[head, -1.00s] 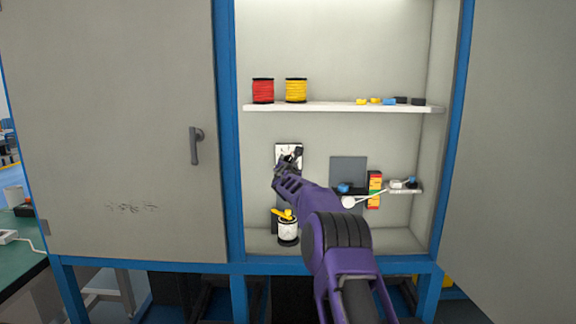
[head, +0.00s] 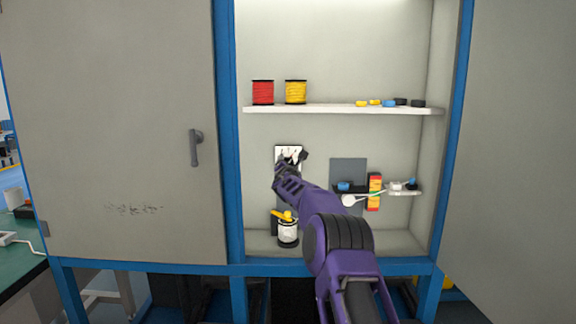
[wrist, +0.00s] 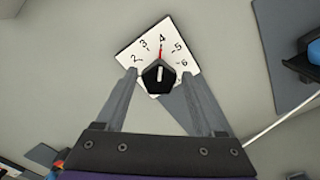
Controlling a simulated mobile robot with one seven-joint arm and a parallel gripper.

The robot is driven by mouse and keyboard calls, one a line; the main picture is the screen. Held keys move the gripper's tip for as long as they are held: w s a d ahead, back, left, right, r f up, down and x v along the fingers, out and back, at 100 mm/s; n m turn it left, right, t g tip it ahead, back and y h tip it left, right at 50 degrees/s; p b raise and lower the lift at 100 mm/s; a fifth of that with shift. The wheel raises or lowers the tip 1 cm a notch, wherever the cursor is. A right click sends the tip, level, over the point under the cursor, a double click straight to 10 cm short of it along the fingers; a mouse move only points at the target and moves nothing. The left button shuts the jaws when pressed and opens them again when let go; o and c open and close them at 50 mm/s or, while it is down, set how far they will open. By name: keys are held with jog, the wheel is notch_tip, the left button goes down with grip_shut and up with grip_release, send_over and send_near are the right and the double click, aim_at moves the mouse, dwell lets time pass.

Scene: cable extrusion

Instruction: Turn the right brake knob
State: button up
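A red mark on the plate points near 4. In the head view the plate (head: 282,151) is on the cabinet's back wall, partly hidden by my gripper (head: 292,162). In the wrist view my gripper (wrist: 159,74) is open, with one finger on each side of the knob and gaps showing between. I cannot tell whether the fingertips reach the knob's depth. No second knob is visible.
A shelf (head: 340,109) above holds a red spool (head: 263,92) and a yellow spool (head: 296,92). To the right are a grey panel (head: 348,168) and a small shelf (head: 405,192) with a white cable.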

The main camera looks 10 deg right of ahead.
jog(key=shift+o, duration=0.6)
jog(key=v, duration=1.7)
jog(key=shift+s, duration=0.2)
jog(key=shift+a+r, duration=0.1)
jog(key=shift+a, duration=0.05)
